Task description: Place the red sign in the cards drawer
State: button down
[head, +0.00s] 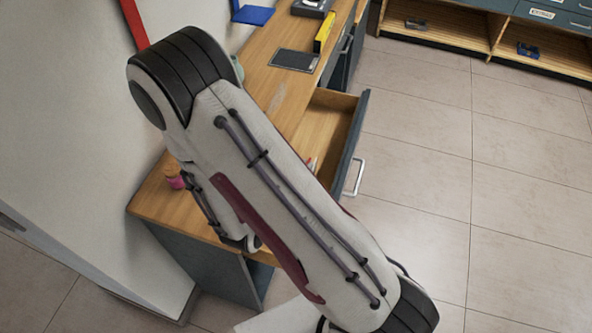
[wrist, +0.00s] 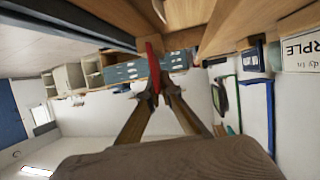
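In the wrist view my gripper (wrist: 154,92) has its two fingers closed together on a thin red piece, the red sign (wrist: 153,66), seen nearly edge-on. The sign points away from the fingertips toward wooden boards that look like a drawer's inside (wrist: 184,14). In the head view an open drawer (head: 335,112) with a wooden inside, dark front and pale handle sticks out of the desk. My arm covers its near part and hides my gripper. No label naming the drawer is readable in either view.
The wooden desk top (head: 262,88) carries a dark pad (head: 295,60), a yellow bar (head: 325,32), a blue item (head: 254,15) and a small pink item (head: 173,178). A shelf unit (head: 450,22) stands at the back right. The tiled floor (head: 430,140) right of the drawer is clear.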

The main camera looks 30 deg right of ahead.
jog(key=shift+n+t, duration=0.3)
jog(key=s+f, duration=0.1)
jog(key=s+a+f, duration=0.1)
jog(key=f, duration=0.1)
jog(key=shift+s+f, duration=0.2)
jog(key=shift+f, duration=0.05)
jog(key=shift+n+t+y, duration=0.8)
jog(key=shift+n+y, duration=0.1)
jog(key=shift+s+a+f, duration=0.1)
jog(key=shift+a+f, duration=0.25)
jog(key=shift+f, duration=0.55)
jog(key=shift+s+a+f, duration=0.1)
jog(key=shift+a+f, duration=0.25)
jog(key=shift+f, duration=0.6)
jog(key=shift+a+f, duration=0.35)
jog(key=shift+f, duration=0.55)
jog(key=shift+f, duration=0.15)
jog(key=shift+f, duration=2.4)
jog(key=c, duration=2.3)
grip_release()
jog(key=shift+f, duration=0.1)
